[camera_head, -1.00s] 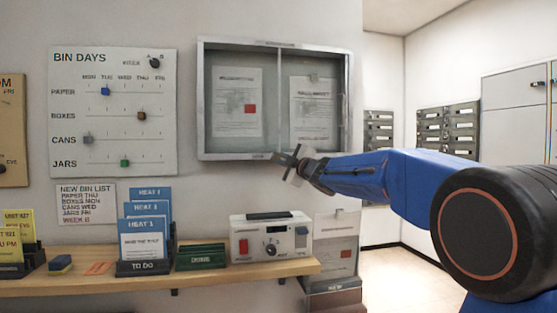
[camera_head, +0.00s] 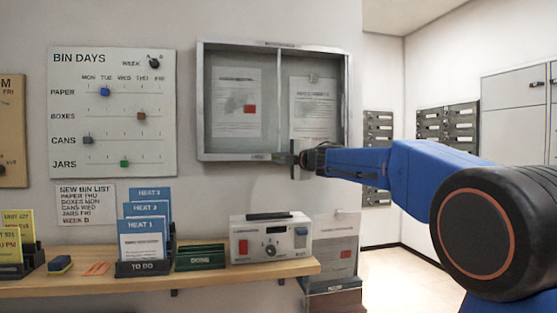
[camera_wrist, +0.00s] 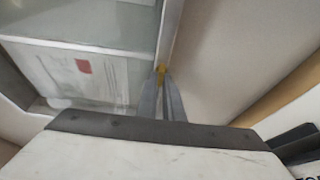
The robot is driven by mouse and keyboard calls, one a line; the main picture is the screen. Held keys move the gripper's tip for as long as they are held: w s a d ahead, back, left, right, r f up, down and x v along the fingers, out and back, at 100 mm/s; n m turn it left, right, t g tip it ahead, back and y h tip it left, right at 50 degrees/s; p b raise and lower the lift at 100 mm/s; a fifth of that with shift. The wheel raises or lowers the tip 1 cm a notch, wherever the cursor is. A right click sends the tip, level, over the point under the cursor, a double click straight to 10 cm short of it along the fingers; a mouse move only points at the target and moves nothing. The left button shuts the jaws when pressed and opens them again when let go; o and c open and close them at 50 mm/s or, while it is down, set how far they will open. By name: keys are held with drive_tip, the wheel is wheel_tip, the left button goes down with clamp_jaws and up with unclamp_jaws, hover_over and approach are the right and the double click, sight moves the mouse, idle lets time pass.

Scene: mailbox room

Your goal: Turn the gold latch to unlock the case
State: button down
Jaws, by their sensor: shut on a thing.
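The glass-fronted case (camera_head: 201,110) hangs on the wall with a silver frame and papers inside. It also shows in the wrist view (camera_wrist: 172,35). The gold latch (camera_wrist: 161,70) is at the bottom edge of the case's frame in the wrist view, between the tips of my fingers. In the head view my gripper (camera_head: 285,158) is at the middle of the case's bottom edge and hides the latch there. My gripper in the wrist view (camera_wrist: 162,84) is shut on the gold latch. Which way the latch points cannot be told.
Below the case a wooden shelf (camera_head: 200,275) carries a white box with a dial (camera_head: 270,240), a TO DO card rack (camera_head: 145,267) and a green tray (camera_head: 201,257). The BIN DAYS board (camera_head: 112,115) is left of the case. The wall directly below the case is clear.

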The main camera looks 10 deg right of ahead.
drive_tip(key=shift+f, duration=0.1)
drive_tip(key=c, duration=1.9)
unclamp_jaws()
drive_tip(key=v, duration=1.7)
drive_tip(key=shift+s, duration=0.2)
